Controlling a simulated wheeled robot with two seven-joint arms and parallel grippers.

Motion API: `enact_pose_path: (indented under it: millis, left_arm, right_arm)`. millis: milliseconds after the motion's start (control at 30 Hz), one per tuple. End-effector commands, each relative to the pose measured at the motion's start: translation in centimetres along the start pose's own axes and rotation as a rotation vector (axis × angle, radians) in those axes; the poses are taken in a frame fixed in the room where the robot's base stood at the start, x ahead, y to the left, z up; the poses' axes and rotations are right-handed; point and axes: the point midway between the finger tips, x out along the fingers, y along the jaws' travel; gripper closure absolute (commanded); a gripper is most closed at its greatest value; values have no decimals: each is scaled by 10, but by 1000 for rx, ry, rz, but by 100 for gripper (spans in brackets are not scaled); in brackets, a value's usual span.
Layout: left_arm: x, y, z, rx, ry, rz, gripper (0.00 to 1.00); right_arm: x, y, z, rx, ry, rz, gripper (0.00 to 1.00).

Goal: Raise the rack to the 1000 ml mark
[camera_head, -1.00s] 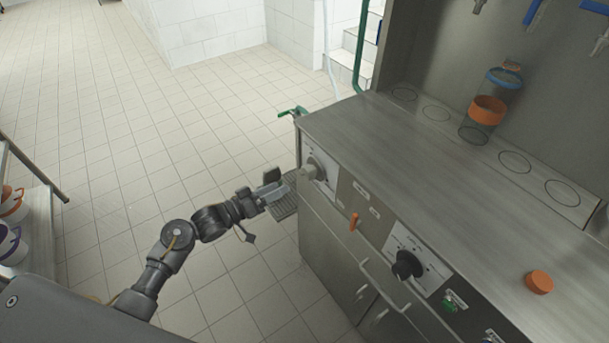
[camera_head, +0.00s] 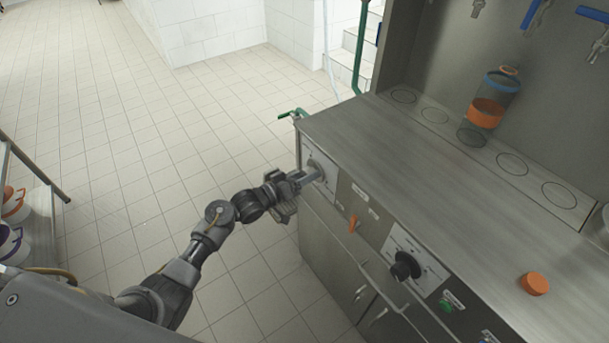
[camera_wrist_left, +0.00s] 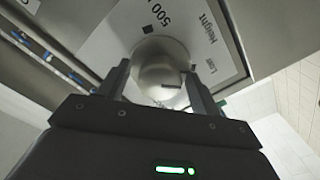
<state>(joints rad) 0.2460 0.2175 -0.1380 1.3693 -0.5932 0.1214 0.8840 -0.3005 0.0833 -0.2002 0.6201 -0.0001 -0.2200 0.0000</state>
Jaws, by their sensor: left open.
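The round height knob (camera_head: 316,171) sits on a white dial plate at the left end of the machine's front. The left wrist view shows the knob (camera_wrist_left: 163,72) close up, on a plate (camera_wrist_left: 112,32) reading "Height", "Low" and "500". No 1000 mark is readable there. My left gripper (camera_head: 304,180) is at the knob. Its two fingers (camera_wrist_left: 160,88) are open, one on either side of the knob; I cannot tell whether they touch it. The shelf with ring marks (camera_head: 470,145) at the back may be the rack; I cannot be sure. My right gripper is out of view.
A clear bottle with blue and orange bands (camera_head: 487,112) stands at the back shelf. An orange cap (camera_head: 535,284) lies on the steel counter (camera_head: 430,190).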

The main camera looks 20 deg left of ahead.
Motion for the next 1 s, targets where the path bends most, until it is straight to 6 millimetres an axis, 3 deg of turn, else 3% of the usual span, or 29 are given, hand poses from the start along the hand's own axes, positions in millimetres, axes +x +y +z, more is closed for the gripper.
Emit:
enact_pose_path:
  millis: [67,400,733,1000]
  left_arm:
    - [0,0,0,0,0,0,36]
    - [0,0,0,0,0,-1,80]
    - [0,-1,0,50,1,-1,80]
    - [0,-2,0,230,1,-1,80]
  right_arm:
    - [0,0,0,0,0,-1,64]
    - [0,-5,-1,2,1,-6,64]
    - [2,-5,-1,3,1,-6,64]
    - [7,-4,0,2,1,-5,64]
